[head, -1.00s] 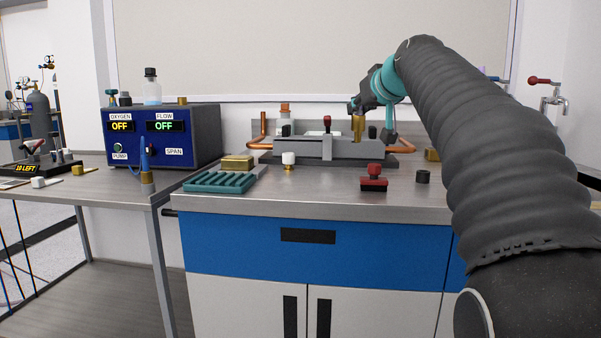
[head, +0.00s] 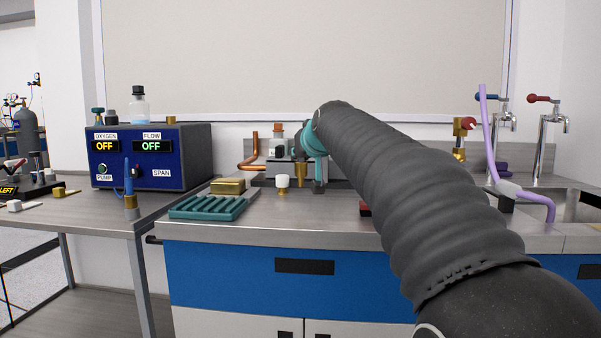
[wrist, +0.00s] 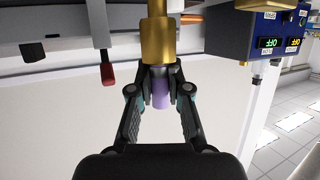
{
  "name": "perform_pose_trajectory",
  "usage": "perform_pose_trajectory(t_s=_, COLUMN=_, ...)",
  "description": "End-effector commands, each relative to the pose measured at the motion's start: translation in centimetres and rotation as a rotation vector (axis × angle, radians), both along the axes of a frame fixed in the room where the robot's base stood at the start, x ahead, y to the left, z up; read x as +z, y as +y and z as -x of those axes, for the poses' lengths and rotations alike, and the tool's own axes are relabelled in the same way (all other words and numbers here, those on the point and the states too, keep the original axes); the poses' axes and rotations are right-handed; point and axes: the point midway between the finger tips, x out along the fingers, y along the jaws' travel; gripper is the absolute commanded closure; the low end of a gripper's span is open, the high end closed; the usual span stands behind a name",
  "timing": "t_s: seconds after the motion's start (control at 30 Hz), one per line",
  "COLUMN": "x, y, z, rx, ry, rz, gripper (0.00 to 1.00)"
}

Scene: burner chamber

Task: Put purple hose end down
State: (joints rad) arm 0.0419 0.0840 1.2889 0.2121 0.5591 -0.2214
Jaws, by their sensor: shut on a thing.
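My gripper (wrist: 158,82) is shut on the purple hose end (wrist: 160,95). A short purple piece shows between the fingers in the wrist view. A brass cylinder (wrist: 156,35) extends from it past the fingertips and out of the frame's top. In the head view, my gripper (head: 303,152) is beside the grey burner fixture at the back of the bench, with a brass part (head: 300,174) below it. A purple hose (head: 487,130) stands at the right by the sink and curves down. My arm hides much of the fixture, and the hose's link to the held end cannot be seen.
A teal rack (head: 207,207), a brass block (head: 228,186) and a white-topped knob (head: 283,182) are on the bench left of my arm. A blue analyzer (head: 150,158) reads OFF twice. Taps (head: 545,125) stand at the right. A red-handled item (wrist: 107,68) hangs near the gripper.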

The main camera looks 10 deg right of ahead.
Motion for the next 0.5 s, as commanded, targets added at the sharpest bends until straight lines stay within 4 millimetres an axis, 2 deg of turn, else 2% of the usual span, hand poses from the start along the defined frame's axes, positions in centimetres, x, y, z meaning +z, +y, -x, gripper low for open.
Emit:
perform_pose_trajectory(t_s=0.1, x=-0.7, y=0.3, z=-0.1, rx=0.001, ry=0.001, rz=-0.001, gripper=1.0)
perform_pose_trajectory(t_s=0.3, x=-3.4, y=0.3, z=-0.1, rx=0.001, ry=0.002, rz=0.0, gripper=1.0)
perform_pose_trajectory(t_s=0.5, x=-4.2, y=0.3, z=-0.1, rx=0.001, ry=-0.001, rz=0.0, gripper=1.0)
